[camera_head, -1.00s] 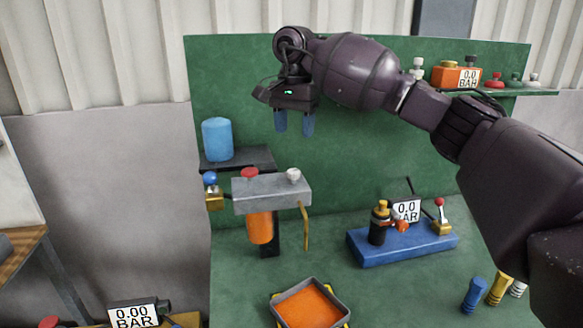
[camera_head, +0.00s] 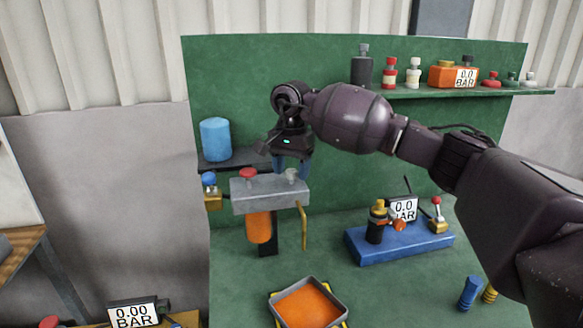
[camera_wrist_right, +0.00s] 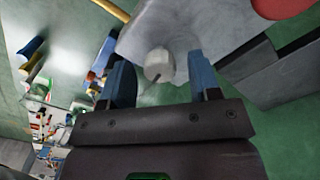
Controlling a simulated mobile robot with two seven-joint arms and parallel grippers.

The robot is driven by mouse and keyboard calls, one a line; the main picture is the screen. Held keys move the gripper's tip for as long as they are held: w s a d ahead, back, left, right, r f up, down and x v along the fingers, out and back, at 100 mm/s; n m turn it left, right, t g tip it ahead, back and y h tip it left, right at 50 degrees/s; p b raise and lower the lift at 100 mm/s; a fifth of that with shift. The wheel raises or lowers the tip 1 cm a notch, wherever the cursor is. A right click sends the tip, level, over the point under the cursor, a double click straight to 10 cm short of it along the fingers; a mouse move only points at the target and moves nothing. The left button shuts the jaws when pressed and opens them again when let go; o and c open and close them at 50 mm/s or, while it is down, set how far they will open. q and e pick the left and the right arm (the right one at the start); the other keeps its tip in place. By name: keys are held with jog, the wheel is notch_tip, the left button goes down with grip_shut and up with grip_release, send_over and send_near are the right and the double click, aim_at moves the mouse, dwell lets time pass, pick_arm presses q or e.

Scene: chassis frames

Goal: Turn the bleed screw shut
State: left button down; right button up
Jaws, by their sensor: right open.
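The grey manifold block (camera_head: 262,197) is fixed on the green panel, with a red knob (camera_head: 248,173) on its left top and a small white knob (camera_head: 291,174), seemingly the bleed screw, on its right top. My right gripper (camera_head: 291,166) points down over the white knob with its blue fingers apart. In the right wrist view the white knob (camera_wrist_right: 158,65) lies between the two open fingers, with gaps showing at its sides. The fingers partly hide the knob in the head view. My left gripper is not in view.
An orange cylinder (camera_head: 259,227) and a bent brass tube (camera_head: 304,226) hang below the block. A tray with an orange inside (camera_head: 309,303) stands beneath. A blue cylinder (camera_head: 215,139) stands on a dark shelf at left. A blue base (camera_head: 400,247) with a gauge sits at right.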

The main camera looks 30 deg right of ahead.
jog(key=c, duration=0.9)
jog(key=shift+c, duration=0.2)
jog(key=shift+m, duration=0.3)
jog(key=m, duration=0.9)
jog(key=shift+m, duration=0.4)
jog(key=m, duration=0.5)
jog(key=shift+s+m+p, duration=0.1)
jog(key=shift+m+p, duration=0.25)
jog(key=shift+m, duration=2.05)
